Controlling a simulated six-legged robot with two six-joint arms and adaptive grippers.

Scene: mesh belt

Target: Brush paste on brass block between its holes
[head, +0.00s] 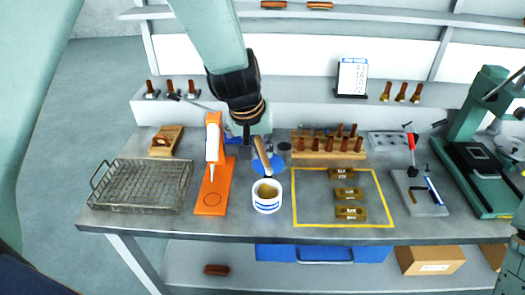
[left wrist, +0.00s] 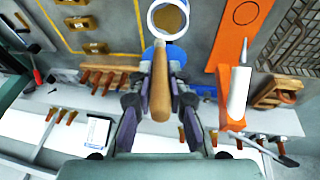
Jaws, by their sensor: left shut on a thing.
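My left gripper (head: 257,138) is shut on a brush with a wooden handle (head: 263,157). The handle also shows between the fingers in the left wrist view (left wrist: 160,88). The brush reaches toward a white pot with blue stripes (head: 267,205), open on top with tan paste (head: 267,190) inside; I cannot tell whether the bristles touch the paste. The pot also shows in the left wrist view (left wrist: 153,22). Three brass blocks with dark marks lie in a column inside a yellow outline: back (head: 341,174), middle (head: 347,194) and front (head: 350,213). My right gripper is not in view.
A blue disc (head: 276,161) lies behind the pot. An orange stand (head: 211,203) is left of it, then a wire basket (head: 138,190). A wooden rack of several handles (head: 325,153) stands behind the blocks. A red-handled fixture (head: 418,190) and a green press (head: 480,165) are right.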

